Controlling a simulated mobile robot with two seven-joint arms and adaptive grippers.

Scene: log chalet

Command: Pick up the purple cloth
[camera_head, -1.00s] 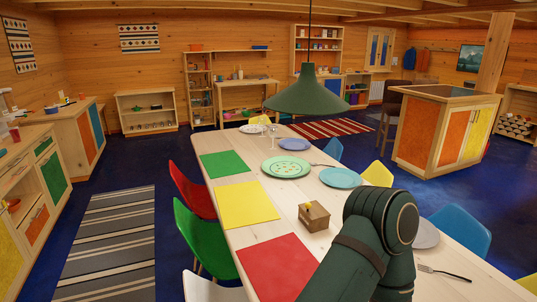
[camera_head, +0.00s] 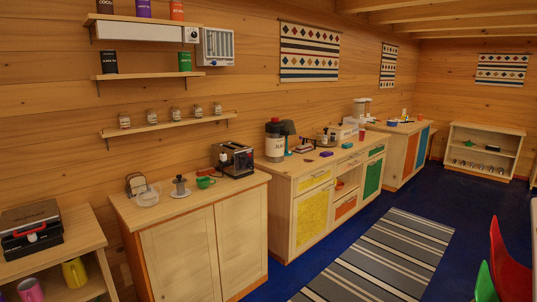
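I see no purple cloth in the head view. Neither of my grippers is in view.
A striped rug (camera_head: 385,255) lies on open blue floor. Red and green chairs (camera_head: 508,262) are at right.

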